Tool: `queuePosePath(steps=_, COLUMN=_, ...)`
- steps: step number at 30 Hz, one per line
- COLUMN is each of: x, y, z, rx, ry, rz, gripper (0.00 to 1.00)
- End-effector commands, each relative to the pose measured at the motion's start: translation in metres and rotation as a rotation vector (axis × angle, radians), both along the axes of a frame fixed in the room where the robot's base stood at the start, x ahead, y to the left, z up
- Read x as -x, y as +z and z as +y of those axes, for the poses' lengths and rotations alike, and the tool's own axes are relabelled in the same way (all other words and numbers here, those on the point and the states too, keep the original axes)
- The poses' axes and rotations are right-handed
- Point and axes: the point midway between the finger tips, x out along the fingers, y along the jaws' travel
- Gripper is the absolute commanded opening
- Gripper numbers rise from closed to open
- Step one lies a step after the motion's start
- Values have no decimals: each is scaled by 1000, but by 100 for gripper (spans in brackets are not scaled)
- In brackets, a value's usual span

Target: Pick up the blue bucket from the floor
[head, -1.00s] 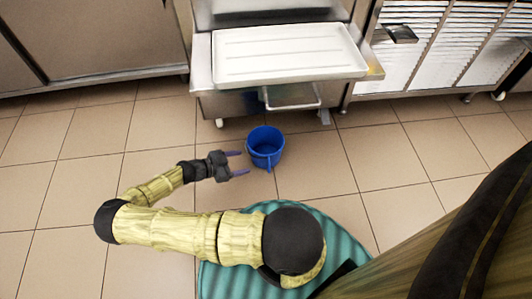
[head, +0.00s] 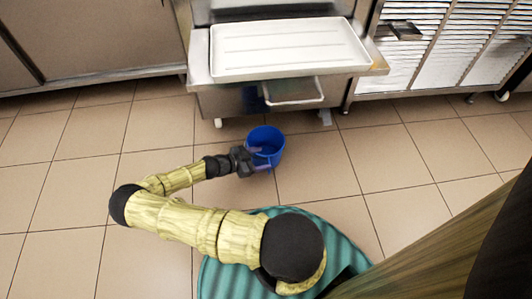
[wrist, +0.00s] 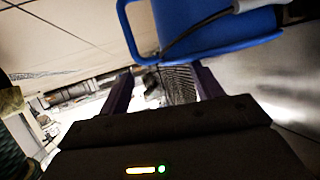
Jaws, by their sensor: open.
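The blue bucket (head: 273,136) stands on the tiled floor in front of the steel machine in the head view. My gripper (head: 259,159) is at the bucket's near left side, its fingers overlapping the bucket in the picture. In the wrist view the bucket (wrist: 185,20) fills the upper middle, with a blue loop-like handle part and a dark strip across it. My gripper (wrist: 165,82) is open there, its two purple fingers apart below the bucket. I cannot tell whether the fingers touch it or straddle any part of it.
A white tray (head: 288,50) rests on the machine's shelf just behind the bucket, with a pull handle (head: 293,93) below. A steel cabinet (head: 90,40) stands at back left and a slatted unit (head: 440,50) at back right. The floor (head: 320,165) right of the bucket is clear.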

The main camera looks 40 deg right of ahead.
Motion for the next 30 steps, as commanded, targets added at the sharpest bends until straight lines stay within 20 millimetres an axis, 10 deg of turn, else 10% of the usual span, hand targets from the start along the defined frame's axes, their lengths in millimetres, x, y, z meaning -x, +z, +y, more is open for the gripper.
queuePosePath(steps=9, x=9, y=-19, z=-41, rx=2, ry=-2, rz=0, gripper=65)
queuePosePath(steps=26, x=9, y=-18, z=-42, rx=0, ry=0, rz=0, gripper=65)
queuePosePath(steps=30, x=9, y=-18, z=-42, rx=0, ry=-1, rz=0, gripper=40)
